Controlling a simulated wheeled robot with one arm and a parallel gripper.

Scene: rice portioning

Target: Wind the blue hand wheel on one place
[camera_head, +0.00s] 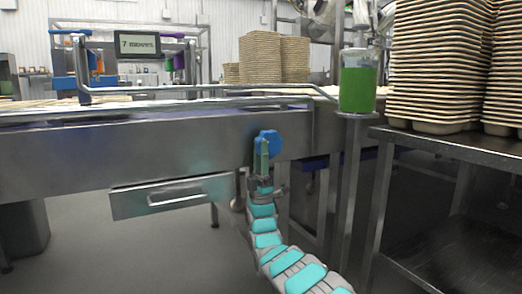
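The blue hand wheel (269,142) is on the front face of the steel conveyor frame, near its right end. My arm reaches up from the bottom right, and my gripper (262,150) is at the wheel, overlapping its left and lower part in the picture. The greenish fingers stand upright in front of the wheel. I cannot tell whether they touch or grip its rim. A display (139,44) above the line reads "7 means" or similar; the text is small.
A steel drawer (172,197) sticks out below the frame at left. A jar of green liquid (357,88) stands on a post right of the wheel. Stacked trays (433,70) fill a steel table (455,146) at right. More tray stacks (260,57) stand behind. Open floor lies lower left.

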